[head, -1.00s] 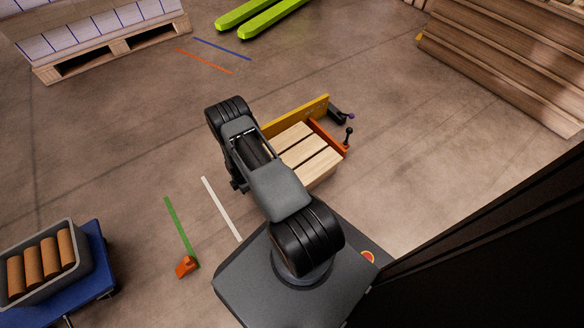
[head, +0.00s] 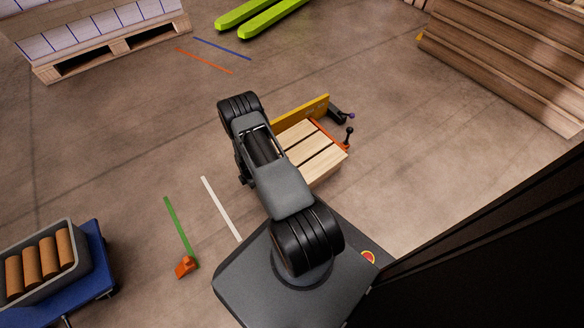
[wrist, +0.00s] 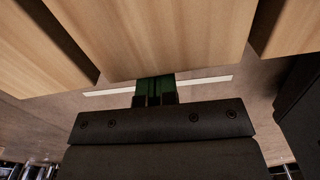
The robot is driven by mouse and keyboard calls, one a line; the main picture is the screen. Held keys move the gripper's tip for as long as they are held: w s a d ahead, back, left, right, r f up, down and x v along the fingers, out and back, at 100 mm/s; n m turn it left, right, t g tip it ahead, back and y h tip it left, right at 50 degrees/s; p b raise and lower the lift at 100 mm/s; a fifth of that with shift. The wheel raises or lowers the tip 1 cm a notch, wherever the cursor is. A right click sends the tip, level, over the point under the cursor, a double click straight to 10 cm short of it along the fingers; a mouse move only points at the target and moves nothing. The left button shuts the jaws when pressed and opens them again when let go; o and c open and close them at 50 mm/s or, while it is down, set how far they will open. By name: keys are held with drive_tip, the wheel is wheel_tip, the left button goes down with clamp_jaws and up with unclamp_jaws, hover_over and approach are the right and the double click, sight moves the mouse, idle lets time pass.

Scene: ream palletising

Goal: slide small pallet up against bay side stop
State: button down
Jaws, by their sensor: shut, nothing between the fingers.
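The small pallet (head: 312,150), made of pale wooden slats, lies on the floor in the corner of the bay in the head view. The orange side stop (head: 333,134) runs along its right edge, and I see no clear gap between them from this angle. The yellow stop (head: 303,113) stands along its far edge. My arm covers the pallet's left part and hides my gripper in the head view. In the wrist view my gripper (wrist: 155,88) is shut and empty, its tips at the edge of the pallet slats (wrist: 155,35); contact is hard to tell.
Two dark clamps with knobs (head: 348,136) stand by the stops. A white line (head: 220,208) and a green line (head: 181,230) with an orange block (head: 186,267) lie to the left. A blue cart (head: 98,262) holds a grey bin of rolls. Floor between is clear.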

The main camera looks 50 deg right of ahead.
drive_tip(key=shift+s+d+b, duration=0.2)
drive_tip(key=shift+d+b, duration=0.05)
drive_tip(key=shift+d, duration=0.9)
drive_tip(key=shift+s+d+b, duration=0.2)
drive_tip(key=shift+d, duration=0.9)
drive_tip(key=shift+a, duration=0.1)
wheel_tip(320, 180, up, 8)
drive_tip(key=a+p, duration=0.2)
drive_tip(key=p, duration=0.4)
drive_tip(key=shift+w+a, duration=0.2)
drive_tip(key=shift+a, duration=0.05)
